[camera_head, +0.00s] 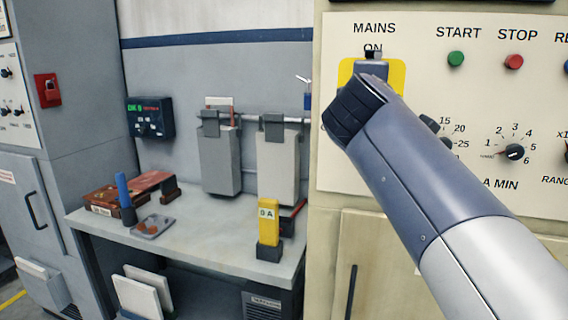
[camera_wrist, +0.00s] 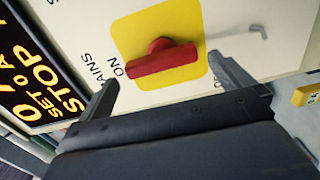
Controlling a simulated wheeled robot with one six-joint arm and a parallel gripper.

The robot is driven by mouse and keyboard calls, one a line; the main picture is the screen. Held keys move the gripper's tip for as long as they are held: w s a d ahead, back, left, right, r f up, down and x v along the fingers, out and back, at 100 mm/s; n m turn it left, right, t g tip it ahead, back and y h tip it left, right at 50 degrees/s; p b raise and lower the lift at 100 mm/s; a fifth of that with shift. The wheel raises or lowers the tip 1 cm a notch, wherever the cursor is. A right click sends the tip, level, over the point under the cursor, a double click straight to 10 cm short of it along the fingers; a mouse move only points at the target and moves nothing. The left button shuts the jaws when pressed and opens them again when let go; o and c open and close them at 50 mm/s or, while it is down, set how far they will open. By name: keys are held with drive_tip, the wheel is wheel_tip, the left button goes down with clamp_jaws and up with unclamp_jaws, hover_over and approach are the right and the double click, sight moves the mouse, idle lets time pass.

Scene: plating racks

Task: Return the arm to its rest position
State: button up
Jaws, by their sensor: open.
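My gripper (camera_wrist: 168,88) is open in the wrist view, with one finger on each side of a red rotary handle (camera_wrist: 162,60). The handle sits on a yellow plate (camera_wrist: 190,20) on the cream panel, near the words MAINS and ON. Nothing shows between the fingers in contact with them; the gap to the handle is hard to judge. In the head view my arm reaches in from the lower right to the panel. My wrist covers the handle there, and only edges of the yellow plate (camera_head: 398,78) show. The fingertips are mostly hidden in that view.
The cream panel (camera_head: 420,100) carries a green START button (camera_head: 455,58), a red STOP button (camera_head: 514,62) and a black A MIN knob (camera_head: 514,152). A grey bench (camera_head: 215,252) at left holds a yellow block (camera_head: 268,222) and a blue-handled tool (camera_head: 124,195). A grey cabinet stands far left.

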drive_tip(key=w+n+p, duration=0.1)
drive_tip(key=n+p, duration=0.4)
drive_tip(key=n, duration=0.1)
drive_tip(key=w+n+p, duration=0.1)
drive_tip(key=n+p, duration=0.4)
drive_tip(key=n, duration=0.1)
drive_tip(key=w+n+p, duration=0.1)
drive_tip(key=n+p, duration=0.4)
drive_tip(key=n, duration=0.1)
drive_tip(key=shift+w+d+f, duration=0.1)
drive_tip(key=shift+d+f, duration=0.05)
drive_tip(key=shift+p, duration=0.35)
